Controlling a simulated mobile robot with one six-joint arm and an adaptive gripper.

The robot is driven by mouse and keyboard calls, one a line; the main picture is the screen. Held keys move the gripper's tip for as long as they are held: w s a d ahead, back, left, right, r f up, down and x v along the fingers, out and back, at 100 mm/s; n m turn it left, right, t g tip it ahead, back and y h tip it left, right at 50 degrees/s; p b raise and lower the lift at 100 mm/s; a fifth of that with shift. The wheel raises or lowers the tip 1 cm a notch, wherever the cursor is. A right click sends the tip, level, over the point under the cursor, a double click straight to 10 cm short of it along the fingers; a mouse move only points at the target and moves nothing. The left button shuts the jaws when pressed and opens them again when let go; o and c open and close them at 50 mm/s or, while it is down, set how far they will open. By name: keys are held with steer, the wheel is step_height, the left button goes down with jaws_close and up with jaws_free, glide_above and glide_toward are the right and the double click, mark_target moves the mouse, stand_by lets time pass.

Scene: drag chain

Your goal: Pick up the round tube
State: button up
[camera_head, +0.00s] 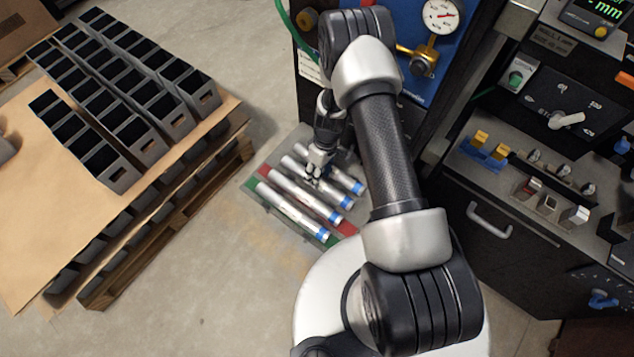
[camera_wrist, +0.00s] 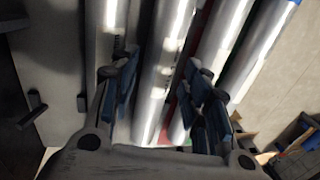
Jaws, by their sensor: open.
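Several round silver tubes with blue bands at one end lie side by side on a low rack; the nearest tube (camera_head: 290,212) shows clearly in the head view. In the wrist view one tube (camera_wrist: 160,75) runs between the fingers, with others on both sides. My gripper (camera_head: 314,172) is over the far tubes in the head view and hides part of them. In the wrist view my gripper (camera_wrist: 163,85) is open, its fingers on either side of that tube. I cannot tell whether either finger touches it.
The rack has green (camera_head: 250,183) and red (camera_head: 347,228) edge parts. A pallet (camera_head: 160,235) with cardboard and several black bins (camera_head: 100,160) stands at left. A blue panel with a gauge (camera_head: 441,15) is behind the rack, and a dark control bench (camera_head: 510,215) at right. Floor between is clear.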

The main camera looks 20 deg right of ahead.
steer(key=f, duration=0.3)
steer(key=shift+s+a+b, duration=0.15)
steer(key=shift+a+b, duration=0.05)
steer(key=shift+b, duration=0.1)
steer(key=shift+r, duration=0.1)
steer(key=shift+c, duration=0.2)
jaws_close()
steer(key=shift+r, duration=0.15)
